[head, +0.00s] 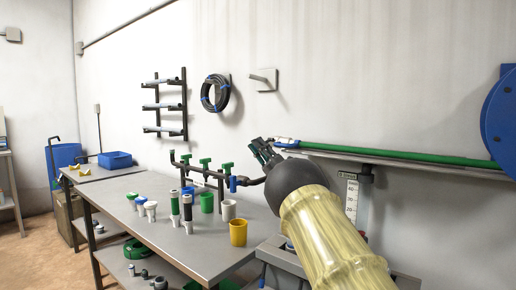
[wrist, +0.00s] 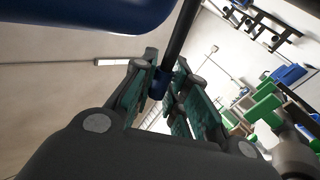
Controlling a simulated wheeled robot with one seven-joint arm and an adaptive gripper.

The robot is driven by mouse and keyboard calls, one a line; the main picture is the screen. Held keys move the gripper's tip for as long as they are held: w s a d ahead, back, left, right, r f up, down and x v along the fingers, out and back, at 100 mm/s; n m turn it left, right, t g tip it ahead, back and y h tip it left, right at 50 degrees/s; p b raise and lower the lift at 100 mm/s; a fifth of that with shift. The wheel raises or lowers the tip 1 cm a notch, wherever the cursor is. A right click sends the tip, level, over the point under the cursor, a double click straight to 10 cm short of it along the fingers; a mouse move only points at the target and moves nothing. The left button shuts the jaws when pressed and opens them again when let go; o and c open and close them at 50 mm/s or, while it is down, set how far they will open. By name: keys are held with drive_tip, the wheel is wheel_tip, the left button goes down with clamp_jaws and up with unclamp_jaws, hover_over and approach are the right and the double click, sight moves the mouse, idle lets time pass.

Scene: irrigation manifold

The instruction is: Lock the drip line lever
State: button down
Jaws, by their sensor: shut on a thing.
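My gripper (head: 262,150) is beyond the right end of the dark pipe manifold (head: 212,172), close to the wall. In the wrist view my gripper (wrist: 167,95) has its green-padded fingers on either side of a dark rod (wrist: 181,38) with a blue end (wrist: 159,84), and is shut on it. The rod looks like a lever; the head view does not show it clearly. The manifold carries several green handles (head: 205,161) and a blue one (head: 233,183). Green handles (wrist: 264,106) also show at the right of the wrist view.
A large blue part (wrist: 85,12) fills the upper left of the wrist view, very near. A blue-and-white fitting (head: 286,142) and a green pipe (head: 390,154) lie behind my gripper. The bench (head: 165,225) holds several cups and fittings, including a yellow cup (head: 238,233).

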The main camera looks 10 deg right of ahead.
drive_tip(key=c, duration=1.4)
unclamp_jaws()
drive_tip(key=shift+w+d+f, duration=0.1)
drive_tip(key=shift+w+f, duration=0.05)
drive_tip(key=shift+f, duration=0.25)
drive_tip(key=shift+r, duration=0.15)
drive_tip(key=v, duration=1.2)
